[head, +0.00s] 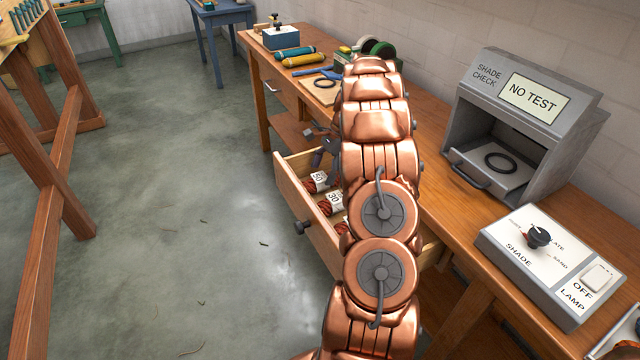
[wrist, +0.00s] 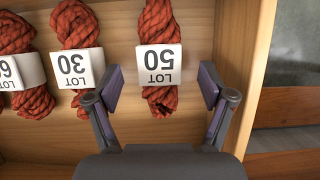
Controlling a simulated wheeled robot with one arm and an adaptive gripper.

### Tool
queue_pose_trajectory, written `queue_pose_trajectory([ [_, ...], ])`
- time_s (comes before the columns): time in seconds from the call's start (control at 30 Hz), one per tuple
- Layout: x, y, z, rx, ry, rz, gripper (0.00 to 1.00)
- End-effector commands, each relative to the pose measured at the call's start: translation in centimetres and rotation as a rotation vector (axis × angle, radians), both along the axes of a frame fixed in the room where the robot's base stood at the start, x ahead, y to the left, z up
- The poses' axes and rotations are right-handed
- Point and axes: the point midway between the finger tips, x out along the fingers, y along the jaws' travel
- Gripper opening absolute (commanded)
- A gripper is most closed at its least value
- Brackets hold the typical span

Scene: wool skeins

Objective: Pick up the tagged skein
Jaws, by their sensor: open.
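Several red-orange wool skeins, each with a white lot tag, lie in a row in an open wooden drawer (head: 309,221). In the wrist view the skein tagged LOT 50 (wrist: 160,98) lies between the two fingers of my gripper (wrist: 162,88), which is open and apart from it on both sides. The skein tagged LOT 30 (wrist: 73,28) lies just left of the left finger. Another skein (wrist: 15,34), its tag partly cut off, is at the left edge. In the head view my gripper (head: 322,145) is mostly hidden behind my arm, over the drawer.
The drawer's side wall (wrist: 237,50) stands close to the right of the gripper. On the bench are a grey shade-check box (head: 520,125) reading NO TEST and a control panel (head: 550,265) with a shade knob and a lamp switch reading OFF. The floor at left is mostly clear.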

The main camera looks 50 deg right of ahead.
Motion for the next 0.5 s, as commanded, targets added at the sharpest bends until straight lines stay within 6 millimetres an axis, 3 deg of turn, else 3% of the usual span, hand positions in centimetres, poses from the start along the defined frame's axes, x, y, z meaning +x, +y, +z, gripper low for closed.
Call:
queue_pose_trajectory([
  [0.23, 0.3, 1.3, -3.2, 0.002, 0.004, 0.001, 0.81],
  [0.5, 0.5, 1.5, -3.7, -0.001, 0.001, 0.0, 0.81],
])
